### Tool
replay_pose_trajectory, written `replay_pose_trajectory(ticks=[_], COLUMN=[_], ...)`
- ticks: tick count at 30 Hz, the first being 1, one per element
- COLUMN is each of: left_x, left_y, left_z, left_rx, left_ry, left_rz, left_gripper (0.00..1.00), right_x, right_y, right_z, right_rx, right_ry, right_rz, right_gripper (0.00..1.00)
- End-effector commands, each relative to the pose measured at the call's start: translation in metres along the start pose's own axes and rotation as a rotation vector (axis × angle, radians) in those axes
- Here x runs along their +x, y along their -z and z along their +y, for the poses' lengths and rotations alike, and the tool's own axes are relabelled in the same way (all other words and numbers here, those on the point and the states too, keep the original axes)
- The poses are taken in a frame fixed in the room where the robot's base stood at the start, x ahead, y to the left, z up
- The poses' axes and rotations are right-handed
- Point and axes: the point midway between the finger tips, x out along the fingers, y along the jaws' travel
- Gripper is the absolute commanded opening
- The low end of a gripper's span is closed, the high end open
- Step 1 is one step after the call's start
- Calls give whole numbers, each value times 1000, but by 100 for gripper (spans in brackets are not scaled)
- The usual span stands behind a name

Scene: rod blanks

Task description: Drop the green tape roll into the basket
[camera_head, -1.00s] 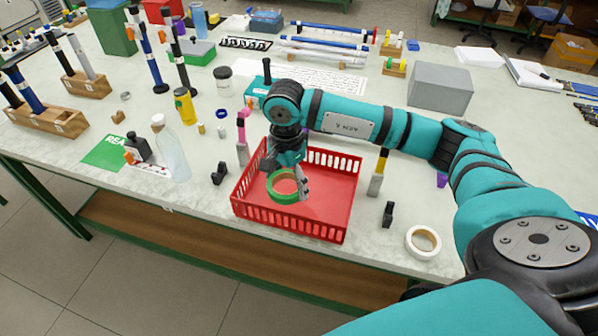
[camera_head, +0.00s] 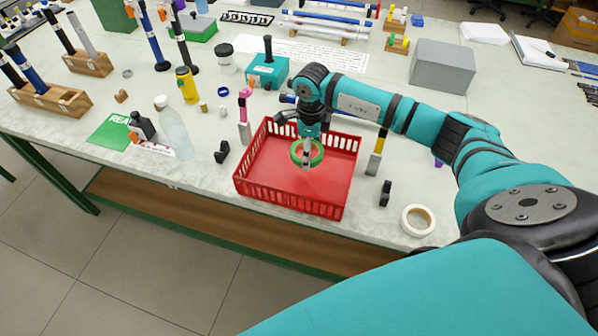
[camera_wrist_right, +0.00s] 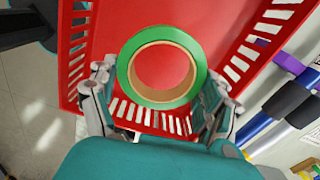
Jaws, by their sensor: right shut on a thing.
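The green tape roll (camera_head: 294,154) is a green ring with a tan core. My right gripper (camera_head: 308,157) is shut on it and holds it over the red basket (camera_head: 272,172). In the right wrist view the tape roll (camera_wrist_right: 123,72) sits between the two fingers, with the basket (camera_wrist_right: 222,30) behind it. The basket stands on the table and its visible floor looks empty. I cannot tell exactly how high the roll hangs above that floor. My left gripper is not in view.
A white tape roll (camera_head: 405,224) lies right of the basket near the table edge. Black holders (camera_head: 222,152) and (camera_head: 385,194) stand beside the basket. A clear bottle (camera_head: 178,138) stands to the left, and a grey box (camera_head: 441,66) at the back right.

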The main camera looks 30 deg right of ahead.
Motion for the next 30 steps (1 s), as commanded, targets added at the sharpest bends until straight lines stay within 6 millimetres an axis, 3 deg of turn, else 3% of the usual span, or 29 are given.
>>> replay_pose_trajectory(ticks=[3,11,12,15,25,30], left_x=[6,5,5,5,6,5], left_y=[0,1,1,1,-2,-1], left_z=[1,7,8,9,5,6], left_rx=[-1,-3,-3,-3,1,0], left_ry=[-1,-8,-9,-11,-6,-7], left_rz=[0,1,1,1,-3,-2], left_gripper=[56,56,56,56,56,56], right_x=[9,8,8,8,6,-16], right_y=[0,0,0,0,0,-1], right_z=[0,0,0,0,0,-1], right_rx=[0,-1,-1,-1,-1,-1], right_ry=[0,1,1,1,1,4], right_rz=[0,0,0,0,-1,-2], right_gripper=[49,49,86,99,100,100])
